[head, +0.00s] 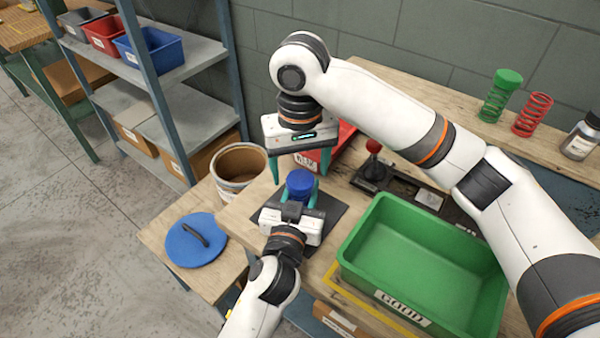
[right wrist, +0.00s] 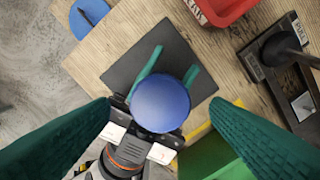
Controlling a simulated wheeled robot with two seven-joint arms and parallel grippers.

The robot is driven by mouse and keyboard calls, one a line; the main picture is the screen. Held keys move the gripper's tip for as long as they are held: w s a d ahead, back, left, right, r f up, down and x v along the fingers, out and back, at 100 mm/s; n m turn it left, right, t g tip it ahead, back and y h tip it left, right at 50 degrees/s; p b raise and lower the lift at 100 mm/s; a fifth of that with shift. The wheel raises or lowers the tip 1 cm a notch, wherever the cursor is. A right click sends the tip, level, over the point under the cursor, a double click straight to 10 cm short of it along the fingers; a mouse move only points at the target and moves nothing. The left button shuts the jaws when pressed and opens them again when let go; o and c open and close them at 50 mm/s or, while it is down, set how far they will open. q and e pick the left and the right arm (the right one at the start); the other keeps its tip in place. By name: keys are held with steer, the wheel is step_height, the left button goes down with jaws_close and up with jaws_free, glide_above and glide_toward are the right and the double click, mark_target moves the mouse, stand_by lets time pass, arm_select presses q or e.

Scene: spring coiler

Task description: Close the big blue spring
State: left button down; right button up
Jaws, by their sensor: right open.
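A round blue cap-like piece (head: 300,180) stands over a dark mat (head: 327,215) on the wooden bench. In the right wrist view it is a smooth blue disc (right wrist: 160,103); any spring coils beneath it are hidden. My left gripper (head: 302,190) reaches in low, its green fingers on both sides of the blue piece. The disc hides whether those fingers touch anything. My right gripper (head: 300,168) hangs above, pointing down, open and empty. In its wrist view the disc lies centred between its two fingers, farther away than the fingertips.
A green bin (head: 425,260) stands at right, with a red bin (head: 335,145) behind. A lever device (head: 373,165) stands between them. A capped green spring (head: 500,95) and a red spring (head: 532,115) stand at the back. A blue lid (head: 197,240) and bucket (head: 240,165) are left.

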step_height(320, 180, up, 9)
steer(key=shift+r, duration=0.15)
arm_select(q)
steer(key=c, duration=0.8)
jaws_free()
steer(key=shift+c, duration=0.2)
steer(key=shift+s, duration=0.15)
steer(key=b+v, duration=0.2)
steer(key=v, duration=0.9)
steer(key=shift+s+f, duration=0.1)
steer(key=shift+s, duration=0.25)
arm_select(e)
step_height(320, 180, down, 2)
steer(key=shift+f, duration=0.1)
